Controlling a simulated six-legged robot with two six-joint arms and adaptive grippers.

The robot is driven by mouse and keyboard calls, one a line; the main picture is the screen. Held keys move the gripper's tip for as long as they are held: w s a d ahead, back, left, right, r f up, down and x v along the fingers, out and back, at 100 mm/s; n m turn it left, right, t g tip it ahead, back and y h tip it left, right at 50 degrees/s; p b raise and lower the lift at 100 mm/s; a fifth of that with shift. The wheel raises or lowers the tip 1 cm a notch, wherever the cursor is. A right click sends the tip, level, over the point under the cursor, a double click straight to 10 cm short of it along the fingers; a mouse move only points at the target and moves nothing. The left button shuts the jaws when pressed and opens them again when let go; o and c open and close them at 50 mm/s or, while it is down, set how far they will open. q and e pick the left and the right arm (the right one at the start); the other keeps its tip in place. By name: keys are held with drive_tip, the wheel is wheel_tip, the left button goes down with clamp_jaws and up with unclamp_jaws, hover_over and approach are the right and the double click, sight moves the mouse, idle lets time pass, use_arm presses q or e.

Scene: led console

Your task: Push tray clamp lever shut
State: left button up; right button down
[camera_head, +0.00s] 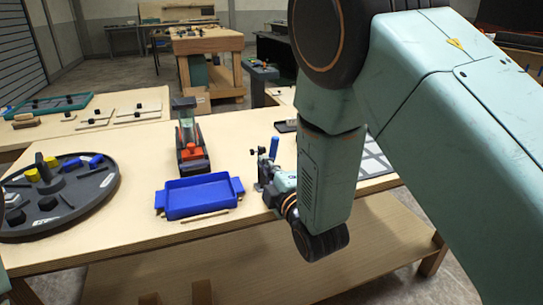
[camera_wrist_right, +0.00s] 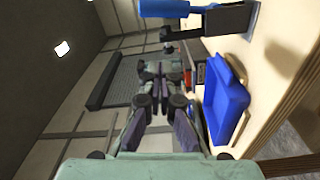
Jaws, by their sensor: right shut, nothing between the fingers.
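The tray clamp (camera_head: 262,169) is a small dark fixture at the right of the blue tray (camera_head: 203,195). Its blue-gripped lever (camera_head: 273,148) stands upright in the head view. In the right wrist view the blue lever grip (camera_wrist_right: 165,8) is at the top, with the dark clamp arm (camera_wrist_right: 215,21) beside it. My right gripper (camera_wrist_right: 163,70) is shut and empty, its fingertips near the clamp arm; contact cannot be told. In the head view my right arm covers much of that gripper. The blue tray also shows in the wrist view (camera_wrist_right: 228,105).
A dark round turntable (camera_head: 85,203) with blue, yellow and black parts is at the left. A red and black device (camera_head: 190,150) stands behind the tray. A thin wooden stick (camera_head: 205,216) lies before it. The wooden table's (camera_head: 130,235) front edge is close.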

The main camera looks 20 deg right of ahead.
sight(272, 154)
drive_tip(key=w+d, duration=0.1)
drive_tip(key=w, duration=0.2)
drive_tip(key=w+d, duration=0.1)
drive_tip(key=w, duration=0.1)
drive_tip(key=shift+w+d+f+b, duration=0.15)
drive_tip(key=shift+d+f+b, duration=0.15)
drive_tip(key=shift+f, duration=0.05)
drive_tip(key=shift+d, duration=0.2)
drive_tip(key=shift+r+m, duration=0.1)
drive_tip(key=shift+m, duration=0.2)
